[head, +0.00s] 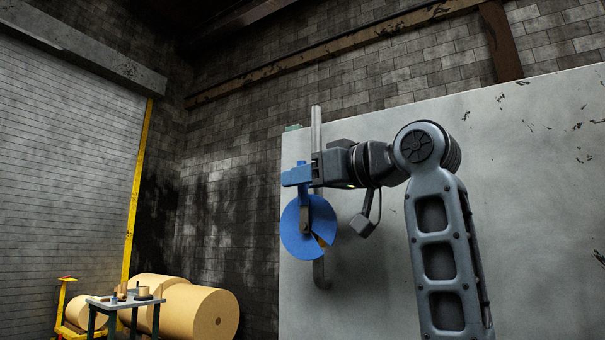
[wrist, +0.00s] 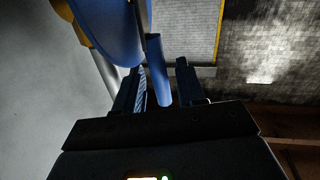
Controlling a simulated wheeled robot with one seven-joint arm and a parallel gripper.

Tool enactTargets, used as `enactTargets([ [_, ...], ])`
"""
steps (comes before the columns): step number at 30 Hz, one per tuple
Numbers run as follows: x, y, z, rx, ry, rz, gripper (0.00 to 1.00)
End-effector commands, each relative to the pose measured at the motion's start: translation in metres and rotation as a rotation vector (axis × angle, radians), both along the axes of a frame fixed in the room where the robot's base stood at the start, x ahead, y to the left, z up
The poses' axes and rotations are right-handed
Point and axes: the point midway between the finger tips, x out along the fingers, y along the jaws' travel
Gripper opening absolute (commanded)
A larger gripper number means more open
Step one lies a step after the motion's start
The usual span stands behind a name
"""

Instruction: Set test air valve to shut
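The test air valve shows in the head view as a blue disc (head: 295,232) with a small orange sector (head: 322,241) at its lower right, in front of a vertical metal pipe (head: 316,130). In the wrist view, the lever's blue grip (wrist: 158,72) stands between the two fingers of my gripper (wrist: 161,70). Narrow gaps show beside the grip, so the fingers look open around it. The lever's top is partly hidden in the head view.
A large pale grey panel (head: 530,180) stands behind the pipe and my arm. At lower left are a small table (head: 125,301) with items, large paper rolls (head: 205,312) and a yellow cart (head: 62,300). The space left of the valve is clear.

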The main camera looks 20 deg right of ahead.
Motion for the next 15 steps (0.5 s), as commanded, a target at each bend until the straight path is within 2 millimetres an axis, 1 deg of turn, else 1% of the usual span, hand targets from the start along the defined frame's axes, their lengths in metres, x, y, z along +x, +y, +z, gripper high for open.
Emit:
enactTargets([
  [3,0.0041,0.0023,-0.0002,0.000,0.001,0.001,0.39],
  [10,0.0045,0.0024,-0.0007,0.000,0.000,0.000,0.39],
  [15,0.0044,0.0022,-0.0007,0.000,0.000,0.000,0.23],
])
